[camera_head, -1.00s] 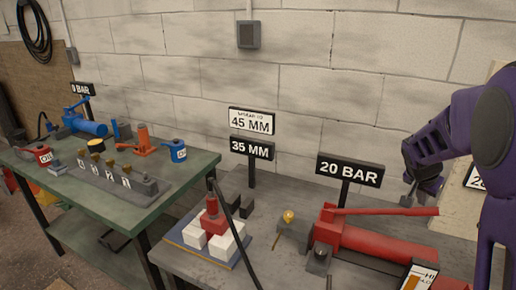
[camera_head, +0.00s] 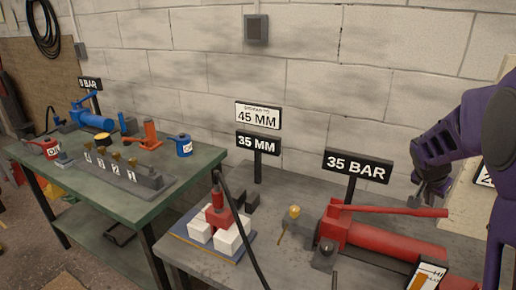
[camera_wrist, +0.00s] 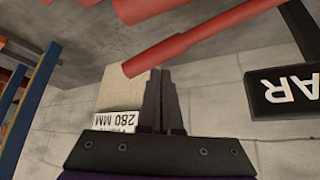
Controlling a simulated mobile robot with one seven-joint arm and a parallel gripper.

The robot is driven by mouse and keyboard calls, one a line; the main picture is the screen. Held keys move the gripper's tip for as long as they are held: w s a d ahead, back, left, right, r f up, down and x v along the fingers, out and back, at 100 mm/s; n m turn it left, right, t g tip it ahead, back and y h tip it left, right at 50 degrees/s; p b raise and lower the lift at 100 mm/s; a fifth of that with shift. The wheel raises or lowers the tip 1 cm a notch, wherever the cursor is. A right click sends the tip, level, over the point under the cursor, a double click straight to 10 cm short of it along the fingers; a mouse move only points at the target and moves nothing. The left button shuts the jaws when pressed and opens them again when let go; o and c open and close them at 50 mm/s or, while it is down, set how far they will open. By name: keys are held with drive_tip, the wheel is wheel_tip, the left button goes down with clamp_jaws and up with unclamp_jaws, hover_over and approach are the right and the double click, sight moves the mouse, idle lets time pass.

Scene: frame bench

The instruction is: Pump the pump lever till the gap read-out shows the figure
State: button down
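The red pump lever (camera_head: 395,210) lies nearly level above the red pump body (camera_head: 395,242). My gripper (camera_head: 415,202) is at the lever near its right, free end. In the wrist view my gripper (camera_wrist: 161,72) has its fingers together with nothing visible between them, and the lever (camera_wrist: 172,47) crosses just beyond the tips. Whether they touch is unclear. The gap read-out (camera_head: 258,144) shows 35 MM, below a white sign (camera_head: 258,116) with 45 MM. A red spreader (camera_head: 219,212) stands between white blocks (camera_head: 229,240).
The pressure sign (camera_head: 357,166) reads 35 BAR. A brass-coloured knob (camera_head: 294,212) sits left of the pump. A black hose (camera_head: 242,230) runs in front of the spreader. A green bench (camera_head: 190,190) with blue and red tools stands at left.

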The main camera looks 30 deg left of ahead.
sight(421, 216)
wheel_tip(421, 216, down, 4)
drive_tip(key=shift+f+b, duration=0.25)
drive_tip(key=shift+b, duration=0.85)
wheel_tip(421, 216, down, 2)
drive_tip(key=shift+a+f, duration=0.1)
drive_tip(key=shift+f, duration=0.15)
wheel_tip(421, 216, up, 9)
drive_tip(key=p, duration=0.4)
drive_tip(key=shift+f+p, duration=0.2)
drive_tip(key=shift+p, duration=0.15)
drive_tip(key=shift+f, duration=0.15)
